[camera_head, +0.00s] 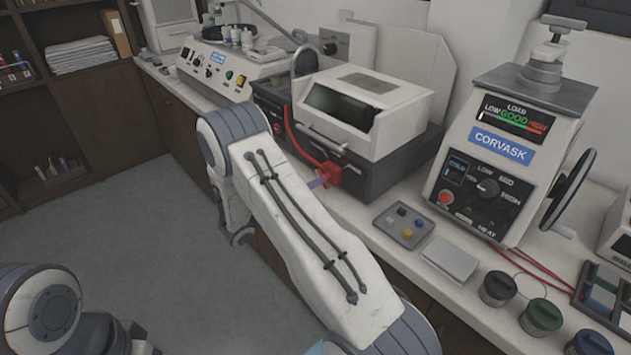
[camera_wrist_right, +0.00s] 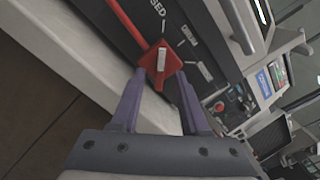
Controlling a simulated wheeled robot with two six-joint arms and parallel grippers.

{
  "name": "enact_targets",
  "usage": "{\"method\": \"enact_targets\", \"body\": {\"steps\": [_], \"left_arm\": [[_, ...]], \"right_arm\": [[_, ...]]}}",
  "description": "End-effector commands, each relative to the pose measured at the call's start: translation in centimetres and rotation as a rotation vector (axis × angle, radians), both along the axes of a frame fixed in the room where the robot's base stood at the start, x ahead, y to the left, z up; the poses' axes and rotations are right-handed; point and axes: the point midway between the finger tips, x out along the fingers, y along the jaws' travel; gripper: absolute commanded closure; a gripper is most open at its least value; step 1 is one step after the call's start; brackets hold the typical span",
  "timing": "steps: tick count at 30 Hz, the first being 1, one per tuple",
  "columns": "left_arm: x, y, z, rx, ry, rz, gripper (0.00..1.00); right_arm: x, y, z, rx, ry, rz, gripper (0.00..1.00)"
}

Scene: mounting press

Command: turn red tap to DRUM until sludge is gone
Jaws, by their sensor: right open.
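The red tap (camera_head: 329,174) sits low on the front of a white-lidded machine (camera_head: 365,110), where a red hose runs down to it. In the right wrist view the tap (camera_wrist_right: 160,62) is a red block with a pale bar on its face. My right gripper (camera_wrist_right: 160,75) is open, with its purple fingertips on either side of the tap's lower part; I cannot tell whether they touch it. In the head view my forearm hides most of this gripper. The machine's window (camera_head: 340,106) is dark, and sludge cannot be made out. My left gripper is out of view.
A grey tray (camera_head: 404,225) with small coloured pieces and a pale flat box (camera_head: 449,260) lie on the bench right of the tap. The CORVASK press (camera_head: 503,150) stands further right. Several lidded jars (camera_head: 498,289) stand near the front edge. The floor at left is clear.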

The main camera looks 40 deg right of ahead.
Motion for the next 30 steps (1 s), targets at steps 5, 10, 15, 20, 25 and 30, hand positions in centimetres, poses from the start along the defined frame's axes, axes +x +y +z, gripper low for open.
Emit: {"method": "enact_targets", "body": {"steps": [5,10,15,20,25,30], "left_arm": [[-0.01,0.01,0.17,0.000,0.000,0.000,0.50],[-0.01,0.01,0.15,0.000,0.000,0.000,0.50],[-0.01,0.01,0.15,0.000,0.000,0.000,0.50],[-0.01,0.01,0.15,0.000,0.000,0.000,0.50],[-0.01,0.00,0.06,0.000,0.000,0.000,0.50],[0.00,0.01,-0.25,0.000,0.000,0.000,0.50]], "right_arm": [[0.05,-1.14,-0.01,-0.001,0.000,-0.001,0.55],[0.08,-1.23,-0.03,0.000,0.000,0.000,0.55],[0.08,-1.20,-0.03,0.000,0.000,0.000,0.86],[0.08,-1.18,-0.02,0.001,0.000,0.001,1.00],[0.09,-1.17,-0.04,0.002,-0.012,0.001,1.00],[0.10,-1.17,-0.09,0.006,-0.068,0.001,1.00]]}}
